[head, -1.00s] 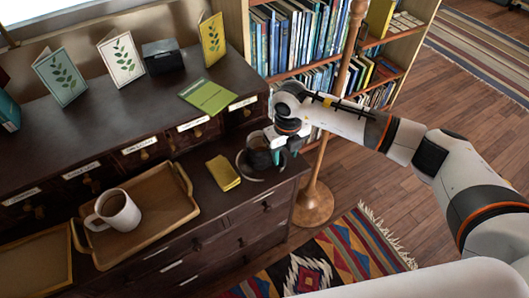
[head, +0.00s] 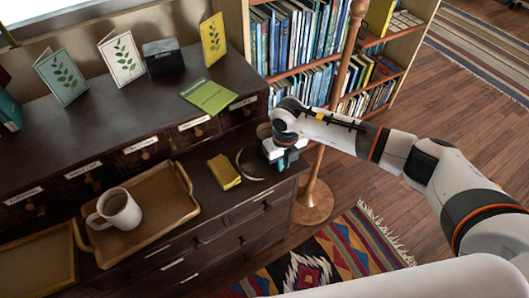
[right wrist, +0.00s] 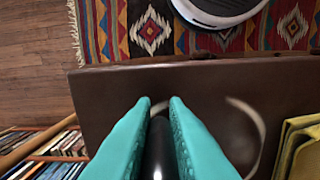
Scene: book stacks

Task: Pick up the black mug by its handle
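My right gripper (head: 284,160) is at the right end of the dark cabinet's lower top. In the right wrist view, its teal fingers (right wrist: 161,105) have a narrow gap filled by a glossy black part, which I take to be the black mug (right wrist: 158,150). The mug's body is mostly hidden by the gripper in the head view, so its tilt and height are unclear. A pale curved ring (head: 248,164) shows bare on the cabinet top, left of the gripper. My left gripper is out of view.
A yellow book (head: 223,172) lies left of the ring. A white mug (head: 119,209) stands on a wooden tray (head: 172,200). A wooden pole (head: 318,180) rises close behind the gripper. A patterned rug (head: 335,255) lies on the floor beyond the cabinet edge.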

